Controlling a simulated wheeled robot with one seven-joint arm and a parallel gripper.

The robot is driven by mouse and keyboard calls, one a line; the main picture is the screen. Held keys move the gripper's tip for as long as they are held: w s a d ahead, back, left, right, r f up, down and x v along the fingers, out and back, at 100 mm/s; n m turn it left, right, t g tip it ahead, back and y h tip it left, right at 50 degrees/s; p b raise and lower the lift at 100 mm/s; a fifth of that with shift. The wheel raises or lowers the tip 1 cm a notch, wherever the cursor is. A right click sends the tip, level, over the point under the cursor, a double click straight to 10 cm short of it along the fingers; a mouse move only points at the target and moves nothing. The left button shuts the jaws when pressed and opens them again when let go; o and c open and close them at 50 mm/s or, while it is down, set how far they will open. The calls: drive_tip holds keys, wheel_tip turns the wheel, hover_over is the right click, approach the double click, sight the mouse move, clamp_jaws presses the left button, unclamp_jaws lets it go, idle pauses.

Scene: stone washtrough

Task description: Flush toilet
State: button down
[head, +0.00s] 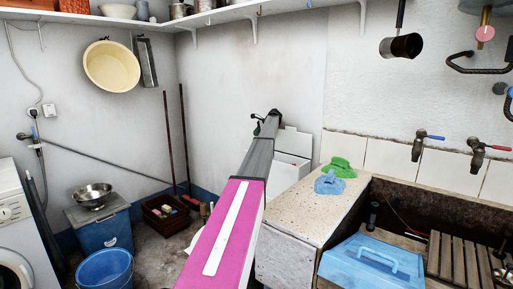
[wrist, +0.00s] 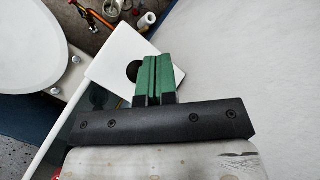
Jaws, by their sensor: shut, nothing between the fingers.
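The toilet shows in the wrist view, with its white oval lid or seat (wrist: 28,45) at the far left. A white square panel (wrist: 112,66), apparently on the cistern, lies under my gripper's fingertips. A round black knob (wrist: 132,71) sits just left of the fingers; I cannot tell whether they touch it. My gripper (wrist: 158,62) has green fingers pressed together, with nothing between them. In the head view my gripper (head: 258,126) is small, at the far end of my arm, beside the white cistern (head: 288,172). My arm hides most of the toilet there.
A stone counter (head: 312,205) with green and blue cloths stands right of my arm, beside the trough holding a blue box (head: 370,268). A wooden crate (head: 172,215), blue bucket (head: 104,270) and washing machine (head: 20,225) stand left. The white wall is close by my gripper.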

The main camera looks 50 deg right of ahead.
drive_tip(key=shift+f, duration=2.25)
drive_tip(key=shift+f, duration=0.1)
drive_tip(key=shift+f, duration=0.35)
